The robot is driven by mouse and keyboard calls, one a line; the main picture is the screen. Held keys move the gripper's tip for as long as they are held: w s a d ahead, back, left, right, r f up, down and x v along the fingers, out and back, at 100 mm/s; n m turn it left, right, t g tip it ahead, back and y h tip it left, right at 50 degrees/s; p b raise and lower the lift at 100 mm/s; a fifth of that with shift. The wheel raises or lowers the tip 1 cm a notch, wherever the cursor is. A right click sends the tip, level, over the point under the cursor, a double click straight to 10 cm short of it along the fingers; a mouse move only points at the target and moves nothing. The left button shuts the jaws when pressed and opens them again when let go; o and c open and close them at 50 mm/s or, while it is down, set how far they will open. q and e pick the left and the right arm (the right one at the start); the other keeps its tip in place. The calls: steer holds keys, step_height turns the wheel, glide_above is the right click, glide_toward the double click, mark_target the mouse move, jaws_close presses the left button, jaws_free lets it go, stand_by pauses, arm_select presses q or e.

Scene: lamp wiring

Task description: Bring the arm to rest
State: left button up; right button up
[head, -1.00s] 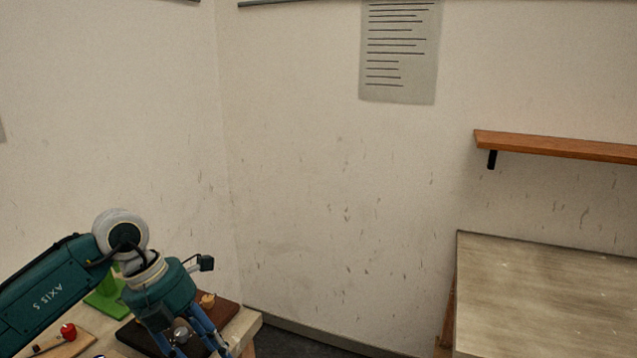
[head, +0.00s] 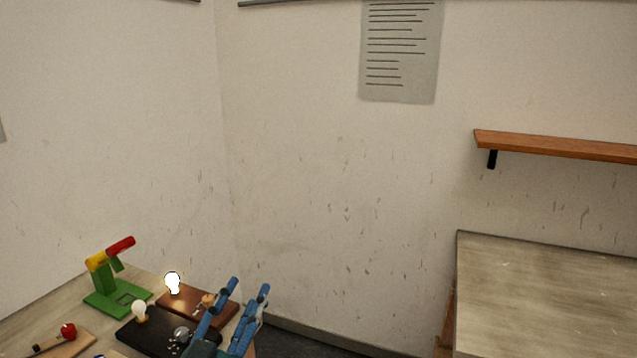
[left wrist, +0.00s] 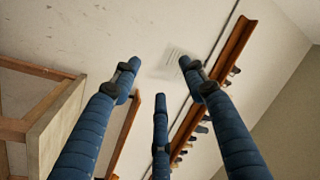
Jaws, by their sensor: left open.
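My left gripper (head: 246,290) is at the bottom of the head view, fingers pointing up. It is open and empty, in front of the right end of the left table. Its spread blue fingers also show in the left wrist view (left wrist: 160,90), with only wall and furniture beyond them. On the table, a glowing white bulb (head: 173,283) stands on a brown board (head: 180,300). A pale bulb (head: 139,311) stands on a black board (head: 152,342). My gripper hides part of the boards' right side. My right gripper is not in view.
A green stand (head: 117,298) with a yellow and red arm is at the back of the left table. A wooden piece with a red knob (head: 69,331) lies at front left. A second table (head: 545,300) stands at right under a wooden shelf (head: 560,146). Floor shows between the tables.

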arm_select(q)
steer(key=s+a+f+n+g+y, duration=0.2)
steer(key=s+a+f+g, duration=0.15)
steer(key=f, duration=0.35)
steer(key=s+a+f+n+g+y, duration=0.1)
steer(key=s+a+f+n+g, duration=0.1)
steer(key=s+f, duration=0.35)
steer(key=s+a+f+n+g+y, duration=0.2)
steer(key=s+f+g, duration=0.1)
steer(key=f, duration=0.6)
steer(key=s+f+n+g+h, duration=0.1)
steer(key=s+f+g, duration=0.35)
steer(key=s, duration=0.45)
steer(key=s+f+g, duration=0.3)
steer(key=s+f, duration=0.2)
steer(key=s, duration=0.5)
step_height(320, 180, down, 26)
steer(key=s+g, duration=0.1)
steer(key=s+a+f+g, duration=0.1)
steer(key=s+a+f, duration=0.1)
steer(key=s+f, duration=1.5)
steer(key=shift+s+a, duration=0.35)
steer(key=shift+a, duration=0.05)
